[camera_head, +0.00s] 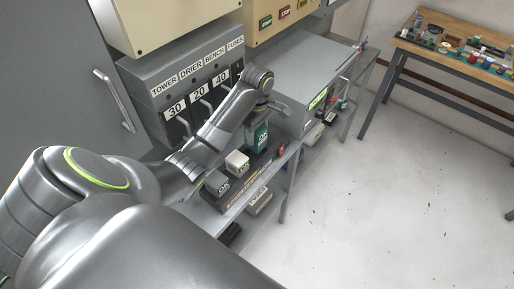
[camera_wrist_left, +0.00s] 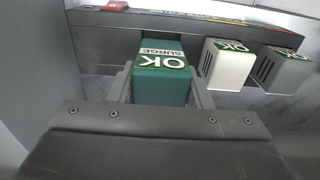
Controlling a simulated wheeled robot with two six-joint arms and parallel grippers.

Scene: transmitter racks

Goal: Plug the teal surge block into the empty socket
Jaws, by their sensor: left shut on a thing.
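The teal surge block (camera_wrist_left: 160,82), labelled OK SURGE, sits between the fingers of my left gripper (camera_wrist_left: 160,92) in the wrist view. In the head view the teal block (camera_head: 257,137) shows below my left gripper (camera_head: 262,112), at the far end of a row with a white block (camera_head: 237,163) and a grey block (camera_head: 217,183). The row is on a dark base strip (camera_head: 262,170) on the shelf. The socket under the teal block is hidden, and I cannot tell whether the block is seated. My right gripper is not in view.
The white block (camera_wrist_left: 227,64) and grey block (camera_wrist_left: 280,70) stand close beside the teal one in the wrist view. A grey fuse panel (camera_head: 185,85) with levers rises behind my arm. A grey cabinet (camera_head: 300,75) stands beyond. A wooden bench (camera_head: 450,50) is far right, with open floor before it.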

